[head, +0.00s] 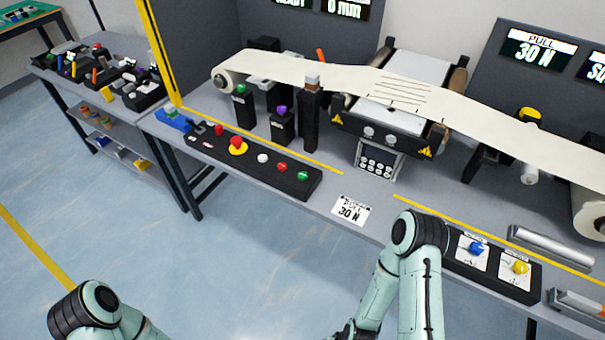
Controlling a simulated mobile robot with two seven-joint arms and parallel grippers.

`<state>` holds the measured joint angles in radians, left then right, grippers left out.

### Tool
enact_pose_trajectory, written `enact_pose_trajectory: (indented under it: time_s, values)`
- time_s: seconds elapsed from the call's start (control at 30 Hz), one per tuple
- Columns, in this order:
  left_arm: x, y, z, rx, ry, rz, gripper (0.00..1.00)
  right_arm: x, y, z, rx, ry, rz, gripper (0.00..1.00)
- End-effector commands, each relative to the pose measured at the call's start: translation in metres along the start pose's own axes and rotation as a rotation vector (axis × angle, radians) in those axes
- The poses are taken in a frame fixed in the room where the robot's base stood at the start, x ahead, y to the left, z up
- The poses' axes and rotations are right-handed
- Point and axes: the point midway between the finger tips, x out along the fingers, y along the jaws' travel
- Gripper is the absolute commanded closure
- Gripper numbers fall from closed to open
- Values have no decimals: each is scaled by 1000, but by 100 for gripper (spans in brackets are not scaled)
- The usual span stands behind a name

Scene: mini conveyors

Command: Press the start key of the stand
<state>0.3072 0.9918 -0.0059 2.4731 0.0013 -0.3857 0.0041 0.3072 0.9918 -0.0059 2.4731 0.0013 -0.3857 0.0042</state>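A long black control panel (216,158) lies along the front edge of the bench, left of centre. It carries a red mushroom button on a yellow base (237,145), a white button (263,158), a red button (282,167) and a green button (302,176). The labels are too small to read, so I cannot tell which is marked start. My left arm shows only at the bottom left; its gripper is out of view. My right arm is bent in front of the bench; a dark end part (344,332) shows at the bottom edge, its fingers hidden. Neither arm touches the panel.
A web of pale material (345,79) runs over rollers behind the panel. Black posts with a green knob (241,89) and a purple knob (281,111) stand behind it. A box with blue and yellow knobs (492,265) sits farther right.

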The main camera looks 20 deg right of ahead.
Motion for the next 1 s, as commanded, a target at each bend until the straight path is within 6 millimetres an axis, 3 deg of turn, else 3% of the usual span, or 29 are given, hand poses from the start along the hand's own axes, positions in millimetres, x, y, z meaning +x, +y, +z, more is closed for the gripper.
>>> enact_pose_trajectory:
  time_s: [0.03,0.2,1.0]
  values:
    - [0,0,0,0,0,0,57,0,0,0,0,0,0,46]
    - [0,0,0,0,0,0,57,0,0,0,0,0,0,100]
    - [0,0,0,0,0,0,57,0,0,0,0,0,0,100]
